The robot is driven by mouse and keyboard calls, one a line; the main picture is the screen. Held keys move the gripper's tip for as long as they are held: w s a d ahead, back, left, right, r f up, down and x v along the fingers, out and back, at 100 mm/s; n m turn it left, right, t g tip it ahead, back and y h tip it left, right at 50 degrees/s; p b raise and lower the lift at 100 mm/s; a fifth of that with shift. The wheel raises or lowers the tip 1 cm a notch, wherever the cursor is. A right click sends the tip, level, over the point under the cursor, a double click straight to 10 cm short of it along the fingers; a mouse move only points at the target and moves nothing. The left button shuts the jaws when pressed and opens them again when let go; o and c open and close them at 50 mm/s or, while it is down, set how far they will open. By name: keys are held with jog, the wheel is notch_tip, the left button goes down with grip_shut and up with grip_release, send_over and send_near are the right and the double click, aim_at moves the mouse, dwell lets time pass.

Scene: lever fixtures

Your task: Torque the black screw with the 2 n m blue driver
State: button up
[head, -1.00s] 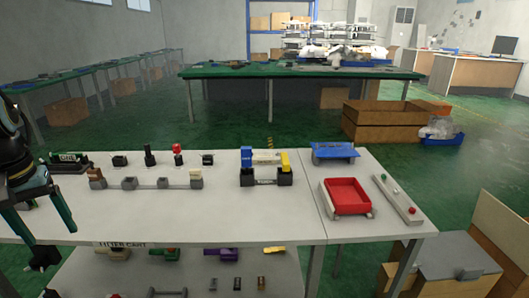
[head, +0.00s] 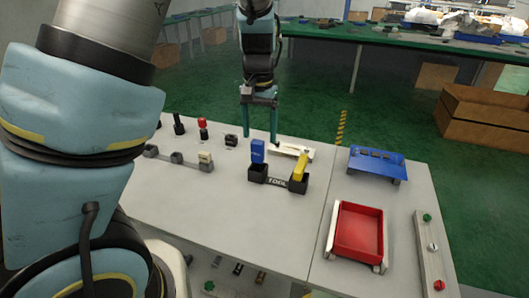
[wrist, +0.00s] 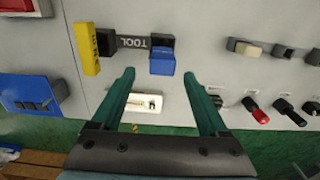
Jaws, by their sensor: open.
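The blue driver (head: 258,151) stands upright in the left slot of the black tool holder (head: 277,181). A yellow driver (head: 299,167) leans in the right slot. My gripper (head: 260,138) is open and empty, pointing down behind the blue driver. In the wrist view, the blue driver (wrist: 161,61) lies just beyond and between my fingertips (wrist: 159,73), apparently untouched. A white plate (wrist: 146,102) with small dark marks shows between my fingers. It sits behind the holder in the head view (head: 294,151). I cannot make out which mark is the black screw.
Left of the holder stand a red-topped lever (head: 202,124), a black lever (head: 178,123) and a low grey fixture (head: 177,158). To the right are a blue stand (head: 376,165), a red tray (head: 358,230) and a button strip (head: 432,252). The tabletop before the holder is clear.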

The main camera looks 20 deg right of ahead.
aim_at(258, 155)
notch_tip(258, 155, down, 2)
jog(key=f, duration=0.1)
jog(key=f+p, duration=0.1)
jog(key=f, duration=0.2)
jog(key=shift+s+a+f+p, duration=0.25)
jog(key=shift+a+f+p, duration=0.1)
jog(key=shift+a, duration=0.05)
jog(key=shift+f, duration=0.4)
grip_shut()
